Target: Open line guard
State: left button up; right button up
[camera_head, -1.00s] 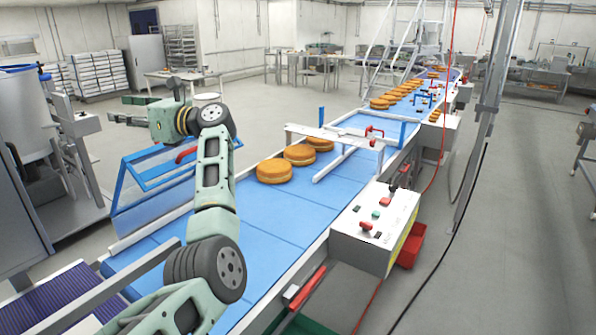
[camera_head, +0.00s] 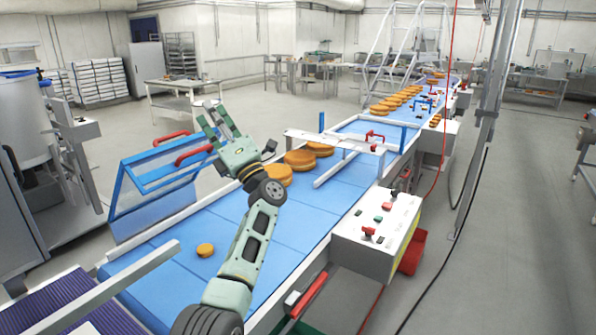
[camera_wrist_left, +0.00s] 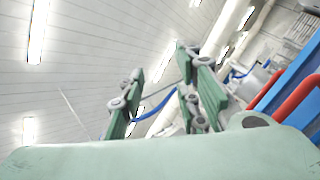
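The line guard (camera_head: 155,208) is a clear panel in a blue frame with two red handles (camera_head: 194,155). It stands tilted along the left edge of the blue conveyor, and the belt beside it is uncovered. My left gripper (camera_head: 214,113) is above the belt, just right of the handles, with its fingers spread, pointing up and empty. In the left wrist view the open fingers (camera_wrist_left: 160,95) show against the ceiling. A red handle (camera_wrist_left: 298,97) and blue frame (camera_wrist_left: 288,78) are at the right edge, apart from the fingers. My right gripper is out of view.
The blue conveyor (camera_head: 315,203) runs away to the back right with several orange-brown rounds on it. A small round (camera_head: 205,250) lies near its front end. A white control box (camera_head: 378,222) with buttons is on the right side. A white bridge (camera_head: 330,140) crosses the belt.

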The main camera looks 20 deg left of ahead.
pick_arm(q)
jog(key=w+d+f+m+t+h, duration=0.2)
jog(key=d+f+m+t+h, duration=0.4)
jog(key=m, duration=0.6)
jog(key=w+d+f+m+t+h+b, duration=0.1)
jog(key=w+d+f+m+t+h, duration=0.2)
jog(key=d+f+m+t+h, duration=0.4)
jog(key=d+m+t+h, duration=0.3)
jog(key=d+m, duration=0.2)
jog(key=d, duration=0.1)
jog(key=shift+w+d+f+h, duration=0.15)
jog(key=shift+d+f+h, duration=0.15)
jog(key=shift+h, duration=0.1)
